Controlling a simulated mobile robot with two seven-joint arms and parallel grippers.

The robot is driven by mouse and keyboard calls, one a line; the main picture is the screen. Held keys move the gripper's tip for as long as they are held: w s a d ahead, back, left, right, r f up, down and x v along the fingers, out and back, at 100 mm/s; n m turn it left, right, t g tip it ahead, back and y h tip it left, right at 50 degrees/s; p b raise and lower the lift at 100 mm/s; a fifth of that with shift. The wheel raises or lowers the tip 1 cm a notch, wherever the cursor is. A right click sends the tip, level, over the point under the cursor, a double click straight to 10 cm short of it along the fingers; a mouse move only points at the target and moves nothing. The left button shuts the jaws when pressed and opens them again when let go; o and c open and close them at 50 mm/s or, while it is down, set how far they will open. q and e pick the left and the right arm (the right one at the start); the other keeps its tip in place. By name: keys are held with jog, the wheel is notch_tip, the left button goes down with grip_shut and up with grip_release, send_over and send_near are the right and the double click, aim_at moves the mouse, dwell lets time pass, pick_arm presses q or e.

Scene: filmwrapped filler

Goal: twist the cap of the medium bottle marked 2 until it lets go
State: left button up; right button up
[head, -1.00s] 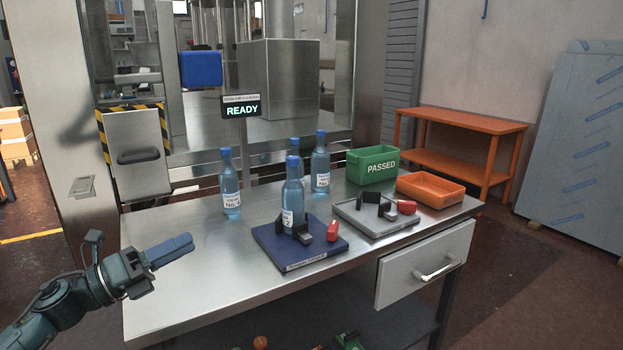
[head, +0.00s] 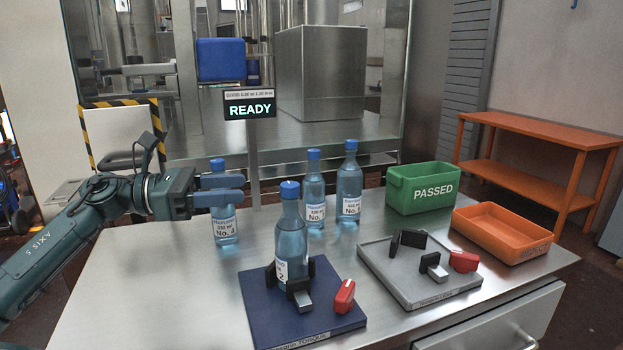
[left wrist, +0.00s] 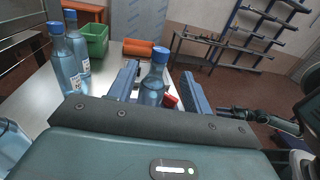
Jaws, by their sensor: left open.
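The medium bottle marked 2 (head: 291,235) stands upright in a dark clamp (head: 270,275) on a navy base plate (head: 258,312). Its blue cap (head: 290,190) is on, and its label is partly hidden by the clamp. My left gripper (head: 241,190) is open and empty, left of the capped neck and apart from it, its fingers pointing right. In the left wrist view the bottle (left wrist: 153,88) and cap (left wrist: 160,54) show between the open fingers, farther out. A dark arm end, seemingly my right gripper (left wrist: 232,113), shows there too; its jaws are unclear.
Bottle No. 4 (head: 223,227) stands behind my left gripper. Two more capped bottles (head: 313,205) (head: 350,200) stand behind bottle 2. A grey clamp plate (head: 390,283), green PASSED bin (head: 432,190) and orange tray (head: 508,235) are at right. A READY sign (head: 250,109) rises behind.

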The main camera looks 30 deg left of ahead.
aim_at(290, 184)
pick_arm(q)
jog(key=p+x, duration=0.3)
jog(key=x, duration=0.7)
jog(key=shift+d+r, duration=0.2)
jog(key=shift+w+d+f, duration=0.1)
jog(key=shift+w+d, duration=0.35)
jog(key=shift+d, duration=0.1)
jog(key=shift+w+d+f+p, duration=0.1)
jog(key=shift+w+d+p, duration=0.1)
jog(key=shift+p, duration=0.1)
pick_arm(e)
jog(key=shift+w+a+f+g, duration=0.2)
jog(key=shift+w+a+g, duration=0.1)
jog(key=shift+a+g, duration=0.4)
pick_arm(q)
jog(key=c, duration=1)
pick_arm(e)
jog(key=shift+s, duration=0.15)
